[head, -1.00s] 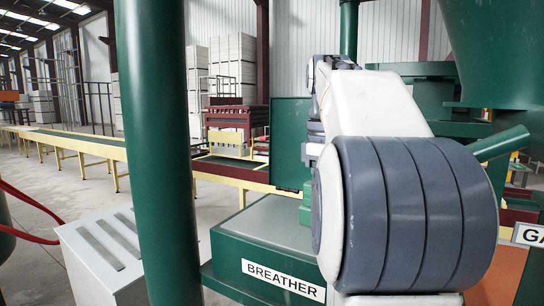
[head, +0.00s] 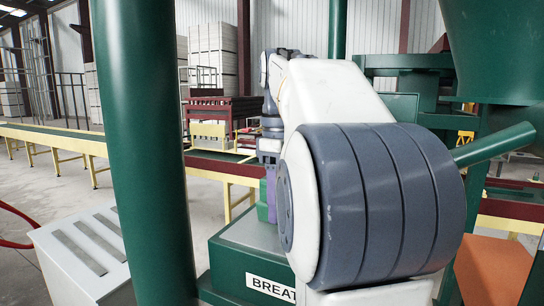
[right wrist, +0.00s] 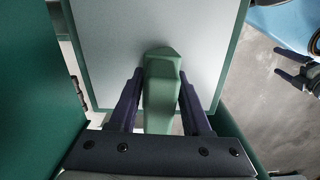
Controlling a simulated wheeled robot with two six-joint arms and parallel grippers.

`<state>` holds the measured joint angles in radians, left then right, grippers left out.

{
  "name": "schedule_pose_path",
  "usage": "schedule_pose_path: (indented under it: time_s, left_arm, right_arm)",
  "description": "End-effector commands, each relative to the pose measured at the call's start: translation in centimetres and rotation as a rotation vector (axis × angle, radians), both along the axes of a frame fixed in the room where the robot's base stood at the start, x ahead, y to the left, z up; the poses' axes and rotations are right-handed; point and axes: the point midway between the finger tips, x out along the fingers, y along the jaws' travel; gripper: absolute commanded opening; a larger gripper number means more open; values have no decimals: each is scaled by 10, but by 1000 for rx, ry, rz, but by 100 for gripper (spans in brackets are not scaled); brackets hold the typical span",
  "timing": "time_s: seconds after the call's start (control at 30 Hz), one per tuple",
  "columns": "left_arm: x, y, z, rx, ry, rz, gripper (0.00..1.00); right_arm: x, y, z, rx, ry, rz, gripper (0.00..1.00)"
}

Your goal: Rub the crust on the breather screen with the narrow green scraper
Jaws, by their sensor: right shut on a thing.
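My right gripper (right wrist: 160,95) is shut on the narrow green scraper (right wrist: 163,85), with a dark finger on each side of it. The scraper lies over a pale grey panel, seemingly the breather screen (right wrist: 105,40), framed in green. I cannot tell whether it touches the panel, and no crust can be made out. In the head view, the green breather box (head: 232,262) stands below my right arm, which hides much of it. What seems to be my left gripper (right wrist: 290,72) hangs empty, fingers apart, at the wrist view's right.
A thick green post (head: 145,150) stands left of the breather. A pale slotted cabinet (head: 80,255) is at lower left. A yellow-edged conveyor (head: 60,140) runs behind. A hinged green plate (right wrist: 35,90) stands close on the left in the right wrist view.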

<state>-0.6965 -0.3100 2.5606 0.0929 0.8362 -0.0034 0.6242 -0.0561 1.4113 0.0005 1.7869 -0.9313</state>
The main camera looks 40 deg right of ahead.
Motion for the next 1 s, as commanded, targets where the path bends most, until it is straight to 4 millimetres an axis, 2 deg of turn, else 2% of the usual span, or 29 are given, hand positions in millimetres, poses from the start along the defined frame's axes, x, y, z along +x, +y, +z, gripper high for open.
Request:
schedule_pose_path:
  time_s: [0.03, 0.1, 0.23, 0.3, 0.7, 1.0]
  left_arm:
    - [0, 0, 12, 0, 0, 0, 100]
    - [0, 0, 18, 0, 0, 1, 100]
    - [0, 0, 28, 0, 0, 1, 100]
    - [0, 0, 23, -1, -1, 1, 100]
    - [0, 0, 22, 0, 0, 1, 100]
    - [0, 0, 22, 0, 0, 1, 100]
  right_arm:
    - [1, 1, 14, -2, -3, 2, 0]
    - [1, 3, 27, -2, -2, 6, 0]
    - [3, 5, 37, -1, 0, 10, 0]
    - [4, 6, 39, -2, -2, 12, 0]
    - [6, 10, 74, -3, -3, 19, 0]
    - [6, 10, 79, -3, -2, 19, 0]
